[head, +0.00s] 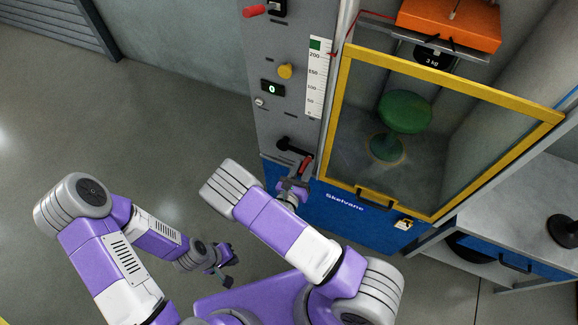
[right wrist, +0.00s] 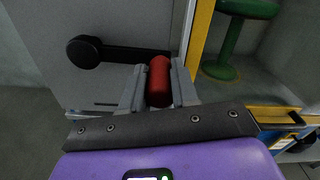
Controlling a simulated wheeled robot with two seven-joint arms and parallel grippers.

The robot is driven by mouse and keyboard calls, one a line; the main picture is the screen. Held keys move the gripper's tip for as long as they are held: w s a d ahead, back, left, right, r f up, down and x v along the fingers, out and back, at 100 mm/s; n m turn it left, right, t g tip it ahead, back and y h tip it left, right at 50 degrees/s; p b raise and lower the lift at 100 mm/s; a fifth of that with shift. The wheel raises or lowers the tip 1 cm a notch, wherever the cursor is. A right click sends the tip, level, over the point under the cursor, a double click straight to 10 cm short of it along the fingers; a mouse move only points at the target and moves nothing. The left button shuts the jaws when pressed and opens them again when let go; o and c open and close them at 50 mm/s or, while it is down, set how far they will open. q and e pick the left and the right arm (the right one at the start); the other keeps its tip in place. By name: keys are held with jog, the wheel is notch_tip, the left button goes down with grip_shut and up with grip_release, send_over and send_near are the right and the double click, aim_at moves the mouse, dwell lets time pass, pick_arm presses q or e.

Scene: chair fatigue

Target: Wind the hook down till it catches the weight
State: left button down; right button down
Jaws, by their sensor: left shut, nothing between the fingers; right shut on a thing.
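My right gripper (head: 300,174) is shut on the red grip (right wrist: 158,82) of a crank; in the right wrist view its two fingers (right wrist: 158,92) stand on either side of it. The black crank arm (right wrist: 130,51) runs left from the grip to a round hub (right wrist: 84,51) on the grey panel. The dark weight (head: 432,60), marked 3 kg, shows under an orange block (head: 450,22) at the top right. I cannot make out the hook clearly. My left gripper (head: 226,274) is shut and empty, low over the floor, away from the machine.
A yellow-framed clear door (head: 340,120) covers a bay with a green stool (head: 405,113). A bench (head: 520,210) stands right. Floor at left is clear.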

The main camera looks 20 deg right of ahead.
jog(key=shift+r, duration=0.4)
jog(key=c, duration=0.9)
grip_release()
jog(key=shift+f, duration=0.1)
jog(key=shift+o, duration=0.2)
jog(key=v, duration=0.7)
jog(key=shift+s+a+p, duration=0.2)
jog(key=shift+p, duration=0.2)
